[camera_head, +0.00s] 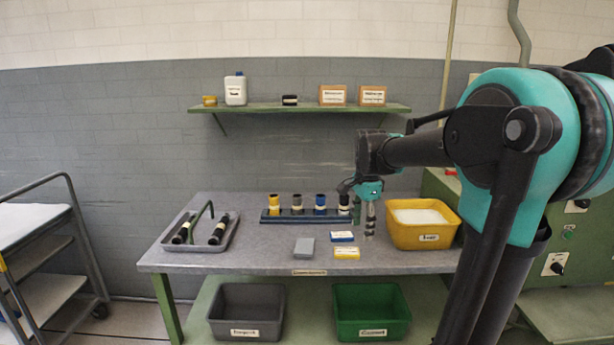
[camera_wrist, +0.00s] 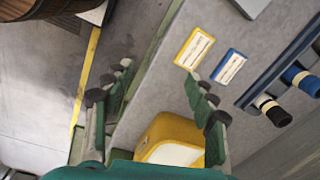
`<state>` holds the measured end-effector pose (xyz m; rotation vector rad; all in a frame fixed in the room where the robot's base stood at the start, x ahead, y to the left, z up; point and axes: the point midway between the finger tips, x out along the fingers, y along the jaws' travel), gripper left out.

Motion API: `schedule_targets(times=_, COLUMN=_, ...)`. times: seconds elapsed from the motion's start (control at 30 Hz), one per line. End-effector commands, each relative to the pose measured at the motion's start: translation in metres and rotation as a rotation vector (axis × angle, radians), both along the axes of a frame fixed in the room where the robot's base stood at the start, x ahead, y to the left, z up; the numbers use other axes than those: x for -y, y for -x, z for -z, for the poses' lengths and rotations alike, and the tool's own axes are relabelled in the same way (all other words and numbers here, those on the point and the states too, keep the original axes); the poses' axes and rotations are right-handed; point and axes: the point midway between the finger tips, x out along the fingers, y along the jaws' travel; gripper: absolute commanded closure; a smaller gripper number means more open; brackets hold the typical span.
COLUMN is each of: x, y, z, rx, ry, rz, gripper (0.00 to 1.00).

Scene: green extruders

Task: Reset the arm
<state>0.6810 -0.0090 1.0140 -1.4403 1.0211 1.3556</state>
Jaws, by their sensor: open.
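My gripper (camera_head: 370,229) hangs above the right part of the grey table (camera_head: 220,258), fingers pointing down. It is just left of the yellow bin and right of the dark rack in the head view. In the wrist view its two fingers (camera_wrist: 160,80) are spread wide with nothing between them. The yellow bin (camera_wrist: 160,127) shows partly behind the fingers there. My arm reaches in from the right of the head view and hides part of the table's right end.
A rack (camera_head: 262,216) holds several coloured cylinders. A blue-white box (camera_head: 342,237), a yellow-white box (camera_head: 346,253) and a grey block (camera_head: 304,247) lie on the table. A tray (camera_head: 230,237) with black cylinders is left. A shelf (camera_head: 300,108) hangs behind; bins stand below.

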Motion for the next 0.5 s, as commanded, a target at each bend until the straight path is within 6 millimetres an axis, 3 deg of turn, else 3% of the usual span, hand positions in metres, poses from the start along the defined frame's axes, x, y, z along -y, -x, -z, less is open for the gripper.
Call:
schedule_targets(times=0.27, x=0.011, y=0.044, z=0.051, rx=0.080, ry=0.030, rz=-0.326, gripper=0.43)
schedule_targets(times=0.5, x=0.024, y=0.120, z=0.125, rx=0.193, ry=0.132, rz=-0.818, gripper=0.43)
